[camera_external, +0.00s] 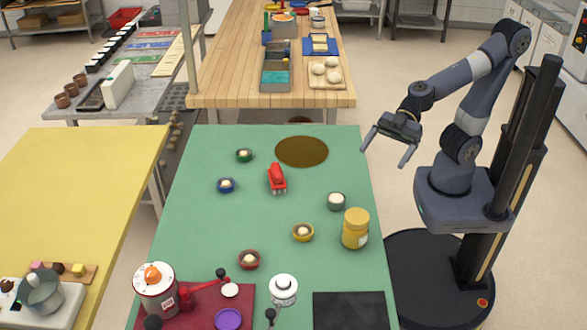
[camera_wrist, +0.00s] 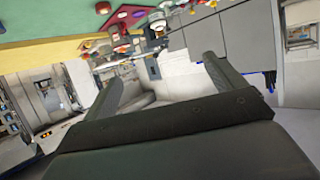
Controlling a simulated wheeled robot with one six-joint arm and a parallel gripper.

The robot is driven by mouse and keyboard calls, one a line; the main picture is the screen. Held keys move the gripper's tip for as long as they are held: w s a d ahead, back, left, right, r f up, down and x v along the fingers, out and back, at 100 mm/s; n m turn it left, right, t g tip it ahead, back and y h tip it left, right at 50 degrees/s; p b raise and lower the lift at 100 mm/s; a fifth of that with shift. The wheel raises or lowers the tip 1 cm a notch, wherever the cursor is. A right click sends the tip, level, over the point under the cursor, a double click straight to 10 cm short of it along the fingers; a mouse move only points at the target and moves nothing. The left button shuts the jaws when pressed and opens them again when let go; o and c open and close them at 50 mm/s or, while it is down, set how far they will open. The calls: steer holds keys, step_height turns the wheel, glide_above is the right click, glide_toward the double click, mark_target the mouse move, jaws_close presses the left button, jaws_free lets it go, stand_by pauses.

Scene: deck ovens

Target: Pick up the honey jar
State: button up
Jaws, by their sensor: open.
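The honey jar (camera_external: 355,230) is a squat yellow-amber jar with a yellow lid and a pale label. It stands upright near the right edge of the green table (camera_external: 210,200) in the external view. My gripper (camera_external: 388,154) is open and empty, in the air beyond the table's right edge, farther back than the jar and apart from it. In the wrist view my gripper's two fingers (camera_wrist: 165,75) are spread with nothing between them. The wrist view is tilted, and I cannot make out the jar there for certain.
A grey-green bowl (camera_external: 336,201) stands just behind the jar, and a yellow bowl (camera_external: 303,232) to its left. A black mat (camera_external: 350,310) lies in front. A wooden table (camera_external: 220,85) stands behind.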

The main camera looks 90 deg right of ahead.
glide_toward(349, 239)
steer(key=s+d, duration=0.3)
steer(key=shift+d, duration=0.15)
steer(key=x, duration=0.5)
steer(key=shift+w+d, duration=0.1)
steer(key=shift+w+x, duration=0.2)
steer(key=shift+x, duration=2.75)
steer(key=shift+d+r, duration=0.1)
steer(key=shift+r, duration=0.1)
steer(key=c, duration=1.4)
